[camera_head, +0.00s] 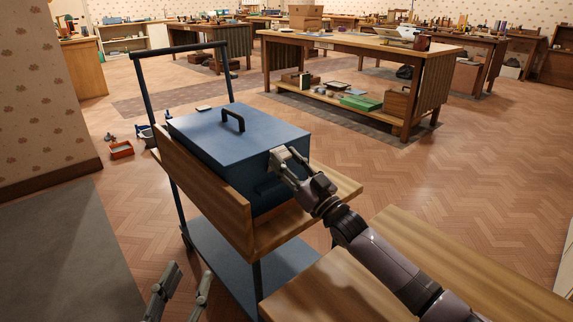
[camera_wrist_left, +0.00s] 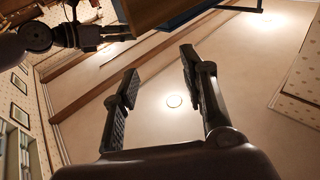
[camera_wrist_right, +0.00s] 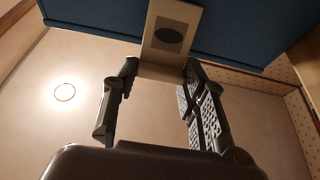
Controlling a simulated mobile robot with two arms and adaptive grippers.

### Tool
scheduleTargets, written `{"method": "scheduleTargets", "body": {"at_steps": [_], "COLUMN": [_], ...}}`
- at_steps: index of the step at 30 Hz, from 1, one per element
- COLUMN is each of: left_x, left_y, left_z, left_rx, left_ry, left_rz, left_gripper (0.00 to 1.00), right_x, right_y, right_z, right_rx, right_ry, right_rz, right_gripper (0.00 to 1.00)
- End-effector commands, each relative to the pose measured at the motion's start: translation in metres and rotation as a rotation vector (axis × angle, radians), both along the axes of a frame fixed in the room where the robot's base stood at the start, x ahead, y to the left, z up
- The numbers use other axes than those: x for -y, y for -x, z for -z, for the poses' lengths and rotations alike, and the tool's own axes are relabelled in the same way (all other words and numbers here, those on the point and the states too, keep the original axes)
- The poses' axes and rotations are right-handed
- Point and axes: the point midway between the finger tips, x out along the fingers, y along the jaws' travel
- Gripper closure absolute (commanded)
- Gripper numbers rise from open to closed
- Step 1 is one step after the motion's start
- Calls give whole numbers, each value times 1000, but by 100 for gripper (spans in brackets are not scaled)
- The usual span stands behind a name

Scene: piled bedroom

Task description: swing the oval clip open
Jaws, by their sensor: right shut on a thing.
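A blue box (camera_head: 235,140) with a flat lid and a dark handle (camera_head: 232,118) on top sits on a wooden shelf of a cart. The oval clip (camera_wrist_right: 172,18) is a pale plate with a dark oval on it, against the blue box in the right wrist view. My right gripper (camera_head: 286,158) is at the box's right side, and its fingers (camera_wrist_right: 160,76) are closed on the lower end of the clip. In the head view the gripper largely covers the clip. My left gripper (camera_head: 188,276) is low at the bottom left, open and empty, apart from the box; its spread fingers (camera_wrist_left: 158,62) show too.
The cart has a dark push frame (camera_head: 181,46), a wooden side board (camera_head: 205,190) and a blue lower deck (camera_head: 285,262). A wooden surface (camera_head: 460,262) lies under my right arm. Workbenches (camera_head: 350,43) stand behind. Open parquet floor (camera_head: 480,170) is at the right.

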Motion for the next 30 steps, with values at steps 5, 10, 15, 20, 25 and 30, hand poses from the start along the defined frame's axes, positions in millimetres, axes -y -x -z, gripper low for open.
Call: {"method": "scheduleTargets", "body": {"at_steps": [5,10,15,20,25,30], "left_x": [4,4,2,1,0,0], "left_y": [9,26,45,53,53,53], "left_z": [-36,-69,-93,-101,-102,-102], "left_rx": [213,416,567,623,626,625], "left_ry": [58,115,159,176,176,176], "left_rz": [13,24,32,35,35,35], "left_gripper": [60,60,60,60,60,60], "right_x": [1,1,3,3,3,3], "right_y": [1,3,4,4,4,4], "right_z": [4,6,6,5,5,5], "right_rx": [32,58,78,85,86,86], "right_ry": [-22,-42,-57,-61,-60,-60], "right_rz": [0,0,0,0,1,1], "right_gripper": [100,100,100,100,100,58]}}
